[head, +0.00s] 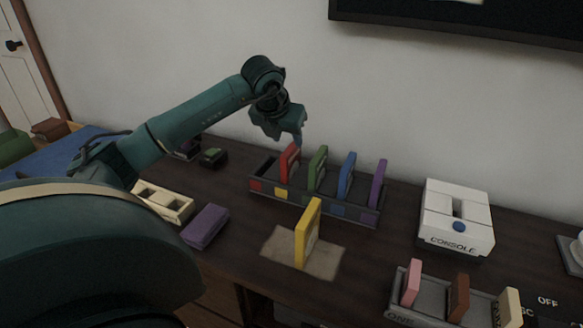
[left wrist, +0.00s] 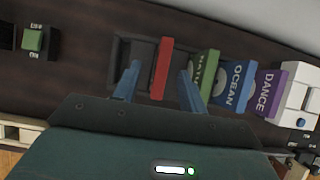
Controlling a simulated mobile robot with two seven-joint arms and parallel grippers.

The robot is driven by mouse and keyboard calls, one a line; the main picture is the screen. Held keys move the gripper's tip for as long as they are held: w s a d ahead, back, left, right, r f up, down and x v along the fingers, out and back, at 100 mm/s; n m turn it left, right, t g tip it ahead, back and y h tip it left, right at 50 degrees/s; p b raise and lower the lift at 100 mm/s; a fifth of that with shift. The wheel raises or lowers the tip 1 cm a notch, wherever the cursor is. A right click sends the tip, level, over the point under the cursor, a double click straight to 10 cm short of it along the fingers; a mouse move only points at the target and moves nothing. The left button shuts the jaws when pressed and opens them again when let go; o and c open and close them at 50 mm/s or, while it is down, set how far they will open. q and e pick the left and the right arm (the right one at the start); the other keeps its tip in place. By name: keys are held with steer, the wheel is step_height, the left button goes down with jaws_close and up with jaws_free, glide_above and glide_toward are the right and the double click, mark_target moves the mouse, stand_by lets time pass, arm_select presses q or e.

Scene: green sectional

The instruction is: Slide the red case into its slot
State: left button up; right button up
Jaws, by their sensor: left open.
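The red case (head: 291,161) stands upright in the grey rack (head: 263,170), behind the yellow label. The space behind the red label (head: 255,185), at the rack's left end, is empty. The left wrist view also shows the red case (left wrist: 161,69) beside that empty slot (left wrist: 137,55). My left gripper (head: 296,137) is open just above the red case. In the left wrist view its fingers (left wrist: 159,80) lie on either side of the case, with gaps; contact is not visible. My right gripper is not in view.
Green (head: 317,169), blue (head: 346,175) and purple (head: 377,184) cases stand right of the red one. A yellow case (head: 308,233) stands on a tan mat (head: 278,250) in front. A white console (head: 455,218) and a second rack (head: 401,310) are at right.

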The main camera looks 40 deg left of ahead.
mark_target(291, 148)
arm_select(q)
steer(key=shift+s+d+f+x, duration=0.1)
steer(key=shift+x, duration=1.05)
steer(key=shift+s+d+f+x, duration=0.1)
steer(key=shift+x, duration=1)
steer(key=shift+s+d+x, duration=0.1)
steer(key=shift+x, duration=1.05)
steer(key=shift+c, duration=0.5)
steer(key=shift+r, duration=0.1)
jaws_close()
